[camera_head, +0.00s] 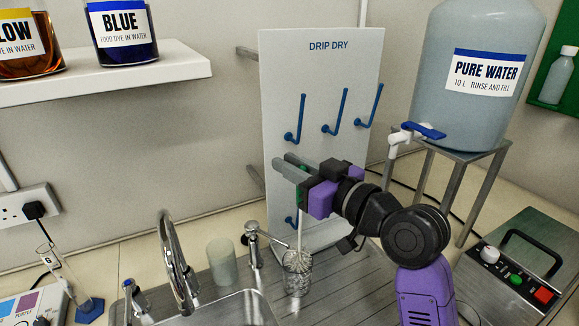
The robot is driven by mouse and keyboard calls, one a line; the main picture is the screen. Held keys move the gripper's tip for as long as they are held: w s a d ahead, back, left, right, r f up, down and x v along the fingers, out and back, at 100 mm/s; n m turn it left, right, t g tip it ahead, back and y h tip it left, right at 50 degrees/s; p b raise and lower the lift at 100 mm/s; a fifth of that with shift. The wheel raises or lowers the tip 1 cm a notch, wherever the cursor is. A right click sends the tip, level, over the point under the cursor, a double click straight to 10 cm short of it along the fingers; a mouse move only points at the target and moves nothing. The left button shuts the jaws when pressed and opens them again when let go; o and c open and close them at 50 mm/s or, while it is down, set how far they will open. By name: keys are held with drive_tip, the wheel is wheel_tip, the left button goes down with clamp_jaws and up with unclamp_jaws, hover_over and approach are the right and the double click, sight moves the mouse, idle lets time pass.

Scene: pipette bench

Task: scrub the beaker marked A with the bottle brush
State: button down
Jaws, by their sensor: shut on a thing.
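My gripper (288,166) is at mid-picture, in front of the drip-dry board, with its fingers pointing left. It is shut on the bottle brush (297,268). The brush hangs down on a thin pale stem, with a bit of green at its upper end by the jaws. Its pale bristle head is low over the ribbed draining surface; whether it touches that surface I cannot tell. A cloudy, pale cylindrical vessel (222,263) stands left of the brush, behind the sink. It may be a beaker, but I see no letter A on it.
A steel sink (232,308) with a curved tap (177,255) and a small side tap (254,243) is at lower left. The drip-dry board (330,75) has blue pegs. A pure water tank (475,105) on a stand and a hotplate-like device (525,260) are right.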

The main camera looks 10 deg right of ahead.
wheel_tip(320, 180, up, 8)
drive_tip(key=p, duration=0.5)
drive_tip(key=shift+s+d, duration=0.15)
drive_tip(key=shift+d, duration=0.1)
idle(0.4)
